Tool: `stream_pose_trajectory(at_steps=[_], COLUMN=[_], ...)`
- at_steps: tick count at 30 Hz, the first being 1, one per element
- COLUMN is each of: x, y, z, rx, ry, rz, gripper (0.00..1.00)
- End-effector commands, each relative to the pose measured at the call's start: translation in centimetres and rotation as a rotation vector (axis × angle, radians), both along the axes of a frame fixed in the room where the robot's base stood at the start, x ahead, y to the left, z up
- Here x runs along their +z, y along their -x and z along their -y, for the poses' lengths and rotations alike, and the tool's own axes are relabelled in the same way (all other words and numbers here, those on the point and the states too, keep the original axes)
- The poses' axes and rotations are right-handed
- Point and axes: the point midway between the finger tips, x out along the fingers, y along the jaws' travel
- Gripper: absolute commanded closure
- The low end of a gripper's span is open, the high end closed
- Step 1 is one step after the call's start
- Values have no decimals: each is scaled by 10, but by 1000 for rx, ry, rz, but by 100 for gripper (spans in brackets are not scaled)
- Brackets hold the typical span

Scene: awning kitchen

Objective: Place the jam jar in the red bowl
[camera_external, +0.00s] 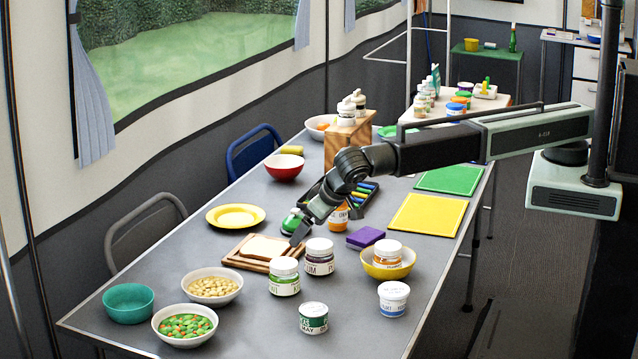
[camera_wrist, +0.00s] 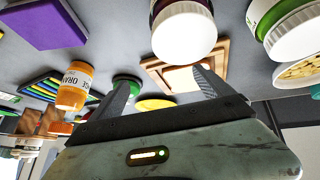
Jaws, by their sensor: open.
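The red bowl (camera_external: 284,170) stands upright at the table's far left edge; I cannot make it out in the wrist view. Several labelled jars could be the jam jar: a plum jar (camera_external: 319,262) with a white lid, an orange jar (camera_external: 338,218) partly behind my arm, and an orange-labelled jar (camera_external: 387,254) inside the yellow bowl. The plum jar also shows in the wrist view (camera_wrist: 184,32), as does the orange jar (camera_wrist: 74,86). My gripper (camera_external: 297,232) is open and empty, above the table near the bread board, behind the plum jar. Its spread fingers (camera_wrist: 162,92) show in the wrist view.
A board with bread (camera_external: 263,249), a green-lidded item (camera_external: 291,219) and a purple sponge (camera_external: 366,238) lie near my gripper. A yellow plate (camera_external: 235,216) lies left. Green-labelled jars (camera_external: 284,277) and food bowls crowd the front. Table between plate and red bowl is clear.

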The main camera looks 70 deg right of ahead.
Motion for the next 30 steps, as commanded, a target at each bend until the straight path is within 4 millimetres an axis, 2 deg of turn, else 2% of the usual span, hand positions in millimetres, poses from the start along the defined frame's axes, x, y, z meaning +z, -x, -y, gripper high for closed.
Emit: stream_pose_trajectory(at_steps=[1, 5, 8, 12, 16, 21, 27, 30], x=[20, 35, 41, 27, 26, 24, 0, -3], y=[-9, -17, -10, 21, 38, 42, 42, 42], z=[1, 1, -9, -29, -40, -42, -42, -42], rx=[29, 161, 324, 565, 708, 742, 740, 739], ry=[-3, -43, -70, -48, -30, -25, -25, -26], rz=[-83, -316, -460, -562, -608, -618, -616, -616], gripper=[9, 9, 9, 9, 9, 9, 9, 9])
